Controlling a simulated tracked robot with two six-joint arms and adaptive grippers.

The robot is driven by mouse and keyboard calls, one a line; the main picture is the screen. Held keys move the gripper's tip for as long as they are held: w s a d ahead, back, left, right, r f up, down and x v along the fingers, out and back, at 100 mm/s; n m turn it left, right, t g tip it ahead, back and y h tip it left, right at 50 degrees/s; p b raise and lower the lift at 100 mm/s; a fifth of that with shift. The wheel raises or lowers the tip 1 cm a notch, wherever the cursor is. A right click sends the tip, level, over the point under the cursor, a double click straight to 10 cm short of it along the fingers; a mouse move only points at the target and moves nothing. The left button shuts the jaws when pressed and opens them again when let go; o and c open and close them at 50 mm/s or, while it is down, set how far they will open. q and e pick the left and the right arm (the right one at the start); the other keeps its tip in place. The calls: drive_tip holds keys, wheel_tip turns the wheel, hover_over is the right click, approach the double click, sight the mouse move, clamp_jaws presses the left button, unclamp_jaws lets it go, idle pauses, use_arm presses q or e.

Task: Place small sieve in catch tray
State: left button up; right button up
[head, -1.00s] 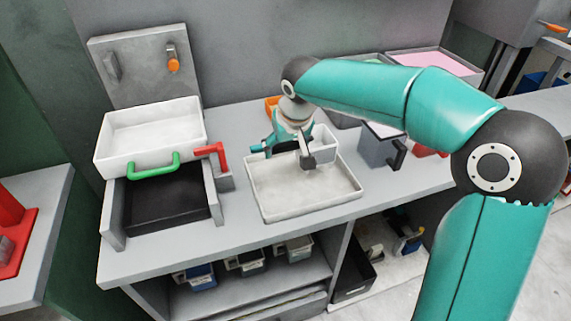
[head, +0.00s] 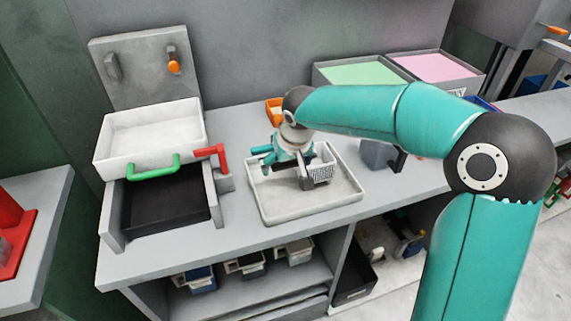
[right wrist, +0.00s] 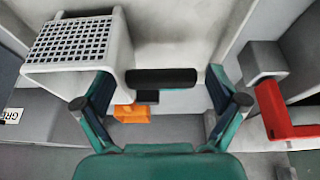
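The small sieve (head: 322,169) is white with a grid of holes and stands over the back right part of the catch tray (head: 266,213), a shallow white tray on the bench. It appears to be inside the tray; its contact with the floor is hidden. In the right wrist view the sieve (right wrist: 70,40) is at upper left, with a dark bar (right wrist: 160,78) beside it. My right gripper (right wrist: 160,85) has its fingers wide apart, one on each side of the bar, with visible gaps. In the head view the right gripper (head: 290,158) is just left of the sieve. My left gripper is out of view.
A white box with a green handle (head: 152,168) stands on the left press, beside a red handle (head: 212,151). An orange bin (head: 273,109) is behind the gripper. Green (head: 362,73) and pink (head: 432,66) foam bins stand at the back right. The front bench strip is clear.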

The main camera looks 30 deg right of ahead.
drive_tip(key=shift+r, duration=0.1)
drive_tip(key=shift+r, duration=0.15)
drive_tip(key=v, duration=1.2)
drive_tip(key=shift+p, duration=0.35)
